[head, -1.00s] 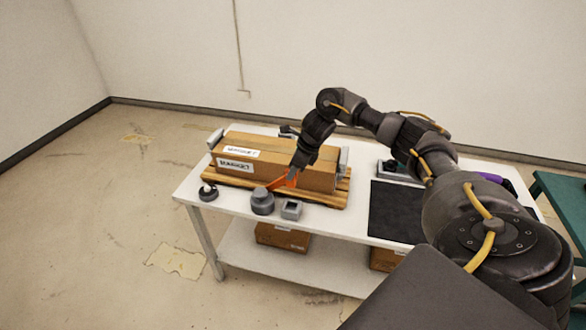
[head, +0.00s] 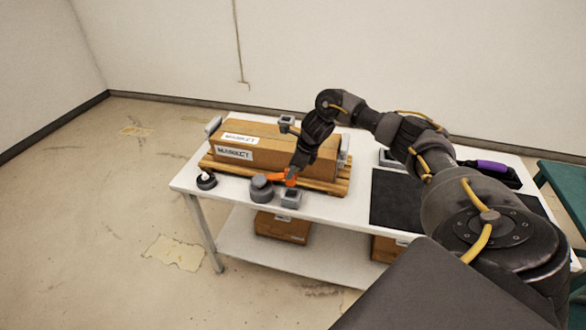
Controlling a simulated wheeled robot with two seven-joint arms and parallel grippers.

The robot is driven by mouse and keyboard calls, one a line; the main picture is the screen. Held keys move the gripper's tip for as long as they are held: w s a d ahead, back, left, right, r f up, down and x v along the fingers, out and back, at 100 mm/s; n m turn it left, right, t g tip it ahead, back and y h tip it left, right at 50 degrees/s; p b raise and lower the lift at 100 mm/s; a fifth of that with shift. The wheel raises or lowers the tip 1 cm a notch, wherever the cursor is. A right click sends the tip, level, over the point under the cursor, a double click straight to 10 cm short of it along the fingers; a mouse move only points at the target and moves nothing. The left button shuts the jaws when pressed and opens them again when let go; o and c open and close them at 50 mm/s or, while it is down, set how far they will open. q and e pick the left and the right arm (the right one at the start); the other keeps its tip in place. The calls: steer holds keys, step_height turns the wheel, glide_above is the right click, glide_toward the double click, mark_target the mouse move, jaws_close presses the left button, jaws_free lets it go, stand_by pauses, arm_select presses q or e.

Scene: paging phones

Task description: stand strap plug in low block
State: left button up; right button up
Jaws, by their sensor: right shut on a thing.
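My right gripper (head: 293,170) points down over the front edge of the pallet and is shut on an orange piece, which I take for the strap plug (head: 281,177). Its far end reaches left, just above a round grey knob-like thing (head: 262,190); whether they touch I cannot tell. The low block (head: 291,200), grey with a square opening on top, stands on the table just below the gripper. The fingertips are too small to make out clearly. My left gripper is not in view.
A long cardboard box (head: 285,146) lies on a wooden pallet (head: 232,177). A raised grey block (head: 287,122) stands behind it. A small dark round thing (head: 206,180) sits at the table's left end. A black mat (head: 395,203) lies to the right on the white table (head: 340,212).

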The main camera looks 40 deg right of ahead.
mark_target(295, 180)
steer(key=shift+f+b, duration=2.65)
steer(key=shift+f, duration=0.35)
steer(key=shift+f+b, duration=0.6)
steer(key=shift+b, duration=0.15)
steer(key=o, duration=0.7)
steer(key=shift+r, duration=0.1)
steer(key=shift+p+v, duration=0.85)
steer(key=shift+v, duration=0.15)
steer(key=p+v, duration=0.5)
steer(key=v, duration=0.4)
steer(key=shift+p, duration=0.3)
